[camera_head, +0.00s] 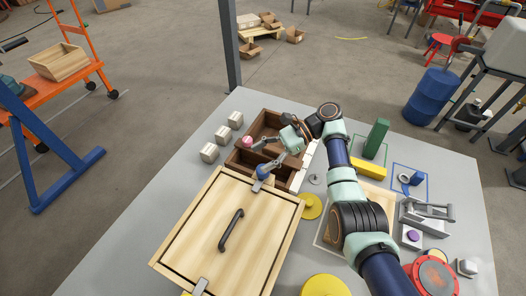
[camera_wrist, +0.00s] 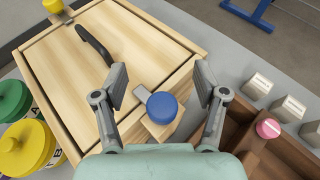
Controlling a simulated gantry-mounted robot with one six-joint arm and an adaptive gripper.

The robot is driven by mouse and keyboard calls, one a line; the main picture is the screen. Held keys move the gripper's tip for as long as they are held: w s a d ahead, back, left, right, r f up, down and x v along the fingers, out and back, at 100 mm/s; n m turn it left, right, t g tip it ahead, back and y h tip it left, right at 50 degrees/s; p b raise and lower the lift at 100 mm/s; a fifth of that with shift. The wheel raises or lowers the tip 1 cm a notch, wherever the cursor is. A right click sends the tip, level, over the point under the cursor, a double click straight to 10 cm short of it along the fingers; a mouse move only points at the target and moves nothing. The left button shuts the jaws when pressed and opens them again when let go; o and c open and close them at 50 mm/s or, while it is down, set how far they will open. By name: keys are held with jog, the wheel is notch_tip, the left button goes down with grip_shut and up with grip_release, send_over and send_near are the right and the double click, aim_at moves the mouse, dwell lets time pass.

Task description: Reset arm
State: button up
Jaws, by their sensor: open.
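My gripper (camera_head: 262,158) is open and empty, above the corner where the wooden lidded box (camera_head: 188,218) meets the brown divided tray (camera_head: 263,122). In the wrist view my gripper (camera_wrist: 161,78) has its fingers spread, with a blue round knob (camera_wrist: 162,107) showing between them. The blue knob (camera_head: 264,171) sits at the end of a metal latch on the box edge. The box lid is shut and has a dark handle (camera_head: 231,229). I cannot tell the exact gap between fingers and knob.
A pink round piece (camera_head: 248,141) is at the tray. Several pale blocks (camera_head: 209,153) stand left of it. A green block (camera_head: 376,138), a yellow bar (camera_head: 369,168) and a yellow disc (camera_head: 311,206) lie to the right. An orange cart (camera_head: 75,85) stands off the table at left.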

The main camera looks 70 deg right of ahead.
jog(key=shift+r, duration=1.35)
jog(key=w+a+f+n+g+h+p, duration=0.25)
jog(key=w+a+n, duration=0.45)
jog(key=w+a, duration=0.4)
jog(key=w+a+r+n+t+h+p, duration=0.1)
jog(key=a+r+n+h+p, duration=0.15)
jog(key=a+n, duration=0.7)
jog(key=w+a+r+n+t+h+p, duration=0.1)
jog(key=a+r+n+h+p, duration=0.3)
jog(key=a, duration=1.1)
jog(key=s+a+r+n+t, duration=0.3)
jog(key=s+a+r+n, duration=0.3)
jog(key=a+r+n, duration=0.15)
notch_tip(320, 180, up, 38)
jog(key=p, duration=3.7)
jog(key=shift+d+r, duration=0.25)
